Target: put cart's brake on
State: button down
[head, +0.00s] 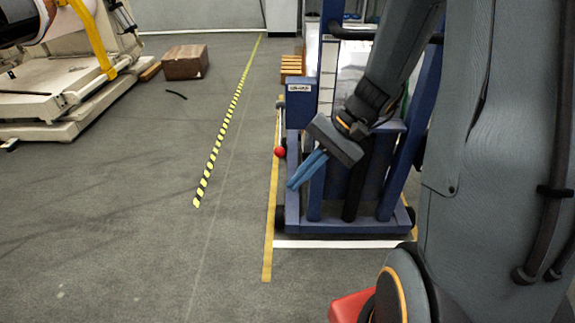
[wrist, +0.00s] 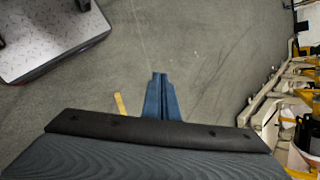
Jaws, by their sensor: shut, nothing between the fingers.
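The blue cart (head: 292,208) stands upright on the floor at centre right in the head view. A red ball knob (head: 280,152) sits low on the cart's left side, at the lower end of what looks like a thin lever; its pivot is too small to make out. My gripper (head: 292,186) is shut and empty, its blue fingers pointing down-left in front of the cart. In the picture the fingertips are just below and right of the knob, apart from it.
Yellow floor tape (head: 268,240) runs along the cart's left side, and a white line (head: 340,244) crosses in front. Black-and-yellow tape (head: 214,155) lies further left. The floor between is mostly clear.

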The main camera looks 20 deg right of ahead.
aim_at(280, 129)
jog(key=w+d+f+m+t+y+b, duration=0.1)
jog(key=w+d+f+m+t+b, duration=0.1)
jog(key=w, duration=0.4)
jog(key=w+d+f+m+t+y+b, duration=0.1)
jog(key=w+d+f+m+t+b, duration=0.1)
jog(key=w+d+f+t+b, duration=0.2)
jog(key=w+d+f+m+t+y+b, duration=0.1)
jog(key=w+d+f+m+t+b, duration=0.1)
jog(key=w+d+b, duration=0.4)
jog(key=w+d+f+t, duration=0.1)
jog(key=w+t, duration=0.1)
jog(key=w, duration=0.1)
jog(key=shift+d+f, duration=0.25)
jog(key=shift+d, duration=0.1)
jog(key=shift+w, duration=0.1)
jog(key=w+a+b, duration=0.2)
jog(key=w+a, duration=0.1)
jog(key=a, duration=0.6)
